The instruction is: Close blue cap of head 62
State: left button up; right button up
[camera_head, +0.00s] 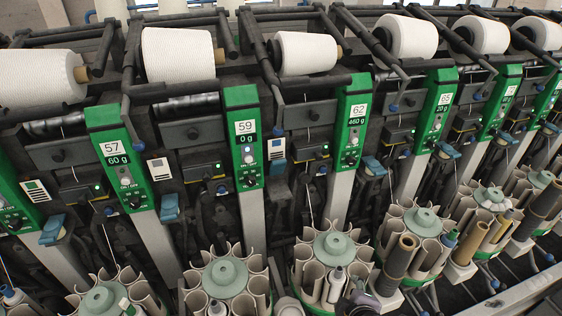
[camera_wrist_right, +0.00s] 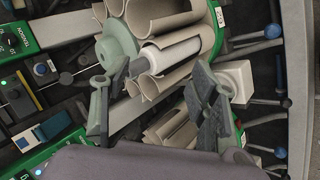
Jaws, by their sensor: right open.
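The green panel of head 62 (camera_head: 352,120) stands right of center in the head view, its label reading 62 and 460 g. A blue cap (camera_head: 373,166) sits just right of its lower end; a darker one (camera_head: 279,168) is left of it. I cannot tell for sure which belongs to head 62, or whether it is open. My right gripper (camera_head: 358,304) is at the bottom edge, below the panel and in front of the tube magazine. In the right wrist view its fingers (camera_wrist_right: 160,88) are spread and empty, with a blue cap (camera_wrist_right: 54,126) at lower left. My left gripper is out of view.
A round magazine (camera_head: 333,246) with beige tubes stands below head 62; in the wrist view a white yarn tube (camera_wrist_right: 172,55) sits in it. More magazines (camera_head: 222,279) line the front. White cones (camera_head: 307,52) hang above. A grey rail (camera_head: 510,295) crosses at lower right.

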jog(key=w+a+r+n+t, duration=0.2)
jog(key=w+r+n+t, duration=0.1)
jog(key=w+r+n, duration=0.25)
jog(key=n+t+y, duration=0.5)
jog(key=n+t, duration=0.1)
jog(key=n, duration=1.5)
send_near(278, 167)
jog(key=shift+m, duration=0.35)
jog(key=w, duration=0.2)
jog(key=w+p, duration=0.1)
jog(key=w, duration=0.2)
jog(key=w+a, duration=0.1)
jog(key=w, duration=0.2)
jog(key=shift+a+r, duration=0.15)
jog(key=shift+r, duration=0.05)
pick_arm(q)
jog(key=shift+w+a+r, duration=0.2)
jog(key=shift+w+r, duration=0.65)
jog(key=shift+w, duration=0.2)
pick_arm(e)
jog(key=shift+s, duration=0.1)
jog(key=shift+c, duration=0.4)
grip_shut()
